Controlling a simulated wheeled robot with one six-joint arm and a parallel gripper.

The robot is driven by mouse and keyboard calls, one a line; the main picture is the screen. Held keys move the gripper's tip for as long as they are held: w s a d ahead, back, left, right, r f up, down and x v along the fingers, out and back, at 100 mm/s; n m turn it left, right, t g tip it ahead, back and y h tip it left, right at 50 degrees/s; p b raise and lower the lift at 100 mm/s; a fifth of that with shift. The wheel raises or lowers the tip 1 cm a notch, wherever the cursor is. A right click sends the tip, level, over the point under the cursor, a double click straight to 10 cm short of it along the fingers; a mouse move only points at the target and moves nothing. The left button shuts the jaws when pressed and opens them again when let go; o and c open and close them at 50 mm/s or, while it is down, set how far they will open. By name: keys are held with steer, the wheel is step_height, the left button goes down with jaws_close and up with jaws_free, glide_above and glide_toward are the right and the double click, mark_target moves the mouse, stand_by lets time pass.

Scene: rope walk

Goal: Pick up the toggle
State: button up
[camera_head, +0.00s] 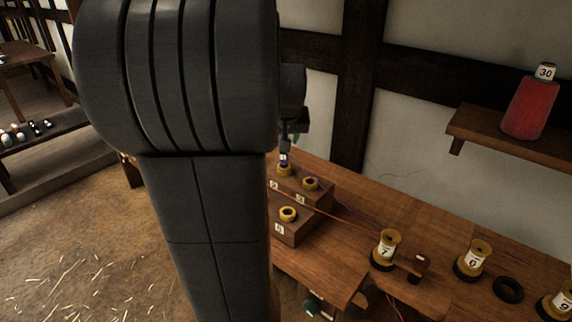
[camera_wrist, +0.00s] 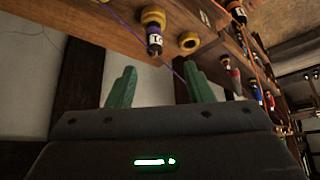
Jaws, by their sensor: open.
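A small dark toggle with a white label (camera_wrist: 154,41) stands in front of a yellow ring (camera_wrist: 153,14) in the wrist view, with a purple cord beside it. In the head view a small purple and white piece (camera_head: 283,158) shows at a yellow ring on the wooden block. My gripper (camera_wrist: 160,67) has its two green fingers apart, with nothing between them. The toggle appears beyond the fingertips, between their lines and apart from them. In the head view my arm hides most of my gripper.
Yellow rings (camera_head: 310,183) and (camera_head: 288,213) sit on stepped, numbered wooden blocks. Labelled spools (camera_head: 386,250) and (camera_head: 473,259) and a black ring (camera_head: 508,289) stand on the bench to the right. Cords cross the bench.

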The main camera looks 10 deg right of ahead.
mark_target(284, 154)
steer(key=shift+d+p+x, duration=0.15)
steer(key=shift+p+x, duration=0.05)
steer(key=shift+x, duration=1.65)
steer(key=shift+d+p+x, duration=0.15)
steer(key=shift+x, duration=1.75)
steer(key=shift+d+p+x, duration=0.2)
steer(key=shift+x, duration=1.65)
steer(key=shift+r, duration=0.1)
jaws_close()
